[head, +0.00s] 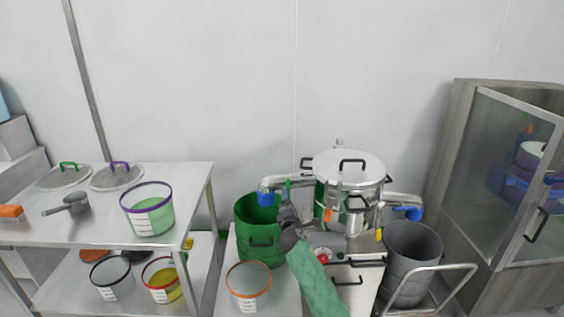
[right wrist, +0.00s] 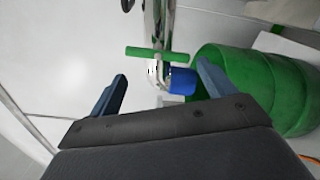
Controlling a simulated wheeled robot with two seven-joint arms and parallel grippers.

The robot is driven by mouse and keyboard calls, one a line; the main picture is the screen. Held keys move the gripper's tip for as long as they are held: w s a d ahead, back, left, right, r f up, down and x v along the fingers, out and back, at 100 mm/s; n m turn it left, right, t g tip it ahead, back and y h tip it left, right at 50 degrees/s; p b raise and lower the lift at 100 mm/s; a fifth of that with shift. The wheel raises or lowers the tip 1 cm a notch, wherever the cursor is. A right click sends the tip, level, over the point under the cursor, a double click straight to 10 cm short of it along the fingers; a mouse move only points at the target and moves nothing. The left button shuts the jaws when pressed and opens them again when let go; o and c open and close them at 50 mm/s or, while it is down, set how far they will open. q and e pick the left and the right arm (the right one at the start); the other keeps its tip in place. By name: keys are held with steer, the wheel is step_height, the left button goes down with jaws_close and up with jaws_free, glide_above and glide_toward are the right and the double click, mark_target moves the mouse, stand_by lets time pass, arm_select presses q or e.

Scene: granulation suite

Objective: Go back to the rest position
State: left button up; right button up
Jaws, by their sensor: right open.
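My right arm, in a green sleeve, reaches up from the bottom of the head view. Its gripper (head: 287,208) is by the green drum (head: 258,225) and the left outlet pipe of the steel vessel (head: 348,168). In the right wrist view the gripper (right wrist: 162,82) has its two blue fingers spread apart with nothing held between them. Beyond the fingers are a blue pipe end (right wrist: 182,80) and a green valve handle (right wrist: 150,53). The green drum (right wrist: 262,88) is to the right there. My left gripper is not in view.
A steel table (head: 110,232) at left holds a purple-rimmed bucket (head: 150,215), lids and a scoop. An orange-rimmed bucket (head: 248,287) is left of my right arm. A grey bin (head: 410,262) on a cart and a glazed cabinet (head: 515,170) stand at right.

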steer(key=s+d+r+m+g+h, duration=0.1)
steer(key=s+d+r+m+g, duration=0.2)
steer(key=s+m, duration=0.5)
steer(key=s+d+r+m+g, duration=0.1)
steer(key=s+d+m+g, duration=0.25)
steer(key=s+m, duration=0.45)
steer(key=s+d+f+m+g+y, duration=0.1)
steer(key=s+f+g, duration=0.2)
steer(key=s+f, duration=0.4)
steer(key=s+d+f+m+g, duration=0.1)
steer(key=s+f, duration=0.7)
steer(key=s, duration=1.8)
steer(key=s+d+f+m+g+y, duration=0.1)
steer(key=s+f+g, duration=0.5)
steer(key=s, duration=1.1)
step_height(320, 180, down, 2)
steer(key=shift+d+f+m+y, duration=0.1)
steer(key=shift+d+m+y, duration=0.2)
steer(key=shift+d+m, duration=0.3)
